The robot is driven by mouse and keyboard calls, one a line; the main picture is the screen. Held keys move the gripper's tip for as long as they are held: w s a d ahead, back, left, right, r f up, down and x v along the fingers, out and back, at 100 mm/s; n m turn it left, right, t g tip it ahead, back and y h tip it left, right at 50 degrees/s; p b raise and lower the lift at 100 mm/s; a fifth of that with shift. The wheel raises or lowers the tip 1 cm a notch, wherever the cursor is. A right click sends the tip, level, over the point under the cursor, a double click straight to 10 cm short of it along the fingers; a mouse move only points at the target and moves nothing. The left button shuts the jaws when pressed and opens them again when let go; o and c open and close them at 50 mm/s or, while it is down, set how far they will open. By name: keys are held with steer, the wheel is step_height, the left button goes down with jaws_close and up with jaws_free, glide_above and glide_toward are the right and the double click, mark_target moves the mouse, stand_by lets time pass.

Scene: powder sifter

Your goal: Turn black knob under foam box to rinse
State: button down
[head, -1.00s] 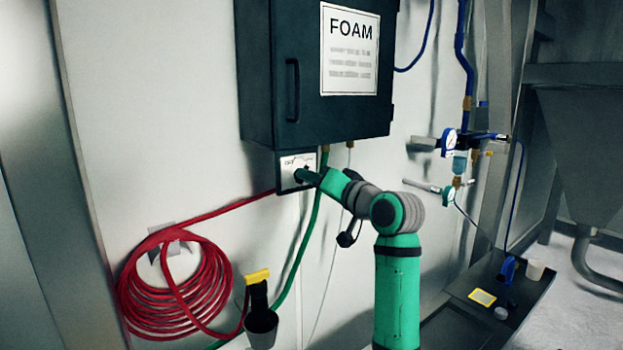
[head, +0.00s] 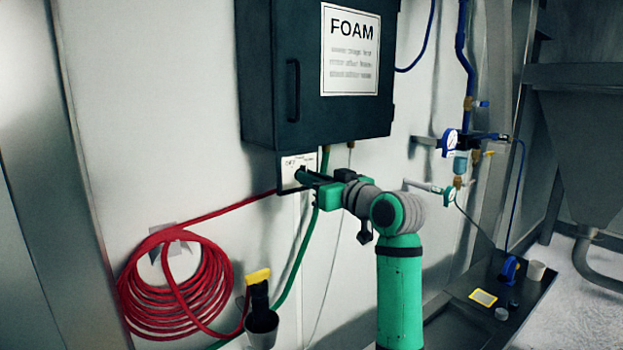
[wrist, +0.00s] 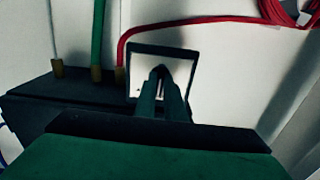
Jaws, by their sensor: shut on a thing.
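The dark foam box (head: 265,75) with a FOAM sign (head: 350,50) is fixed to the wall. Under it is a small white knob plate (head: 290,161) with lettering too small to read. My gripper (head: 303,177) reaches the plate from the right and is shut on the black knob, which the fingers mostly cover. In the wrist view, my gripper (wrist: 160,80) has its fingertips close together in front of the white plate with a dark frame (wrist: 136,88). The knob's pointing direction cannot be told.
A coiled red hose (head: 175,285) hangs at left, its line running to the plate. A green hose (head: 305,240) drops beside my arm. A grey cup (head: 262,328) with a yellow-topped nozzle (head: 258,276) hangs below. Blue pipes and gauges (head: 449,142) are at right.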

steer(key=shift+d, duration=0.2)
stand_by(0.3)
steer(key=c, duration=1.8)
jaws_free()
steer(key=shift+c, duration=0.2)
steer(key=shift+a, duration=0.1)
steer(key=v, duration=1.1)
steer(key=shift+w+f, duration=0.1)
